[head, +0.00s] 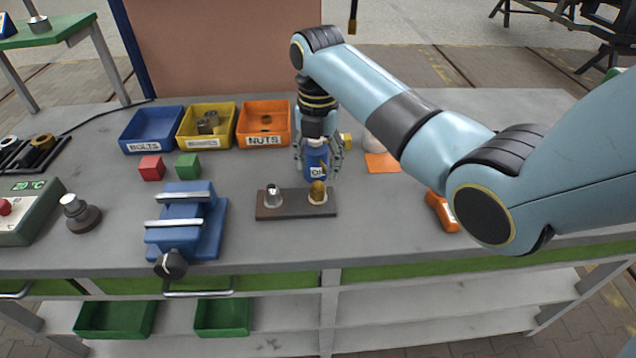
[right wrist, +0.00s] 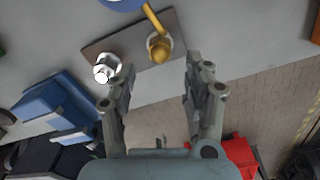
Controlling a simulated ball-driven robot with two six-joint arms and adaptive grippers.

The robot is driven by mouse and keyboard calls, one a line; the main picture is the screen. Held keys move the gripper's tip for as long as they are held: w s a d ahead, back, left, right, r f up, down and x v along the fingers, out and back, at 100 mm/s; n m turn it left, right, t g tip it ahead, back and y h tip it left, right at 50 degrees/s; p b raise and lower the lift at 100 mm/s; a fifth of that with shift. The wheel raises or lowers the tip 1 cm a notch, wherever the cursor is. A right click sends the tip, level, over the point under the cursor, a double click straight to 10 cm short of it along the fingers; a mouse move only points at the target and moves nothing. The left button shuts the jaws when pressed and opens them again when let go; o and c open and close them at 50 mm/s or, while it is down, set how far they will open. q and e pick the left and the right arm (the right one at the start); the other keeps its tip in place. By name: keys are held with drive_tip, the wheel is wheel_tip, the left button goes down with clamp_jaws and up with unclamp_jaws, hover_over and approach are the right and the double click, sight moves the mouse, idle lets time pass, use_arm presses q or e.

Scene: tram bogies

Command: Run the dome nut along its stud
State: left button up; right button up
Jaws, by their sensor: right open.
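The brass dome nut (head: 318,190) sits on the right end of a dark brown plate (head: 296,209), on a pale washer or collar. In the right wrist view the dome nut (right wrist: 159,48) shows just beyond my fingertips, roughly centred in the gap between them. A silver stud or nut (head: 272,193) stands on the plate's left end; it also shows in the right wrist view (right wrist: 105,68). My right gripper (head: 319,166) is open and empty, pointing down beside the blue oil can. The stud under the dome nut is mostly hidden. My left gripper is out of view.
The blue oil can (head: 316,161) with a yellow spout stands close behind the plate. A blue vise (head: 187,222) is left of it. Blue, yellow and orange bins (head: 263,141) line the back. An orange tool (head: 441,211) lies right. The bench between plate and orange tool is clear.

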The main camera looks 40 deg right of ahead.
sight(318, 185)
wheel_tip(318, 185, down, 7)
drive_tip(key=shift+r, duration=0.1)
drive_tip(key=shift+c, duration=0.3)
clamp_jaws()
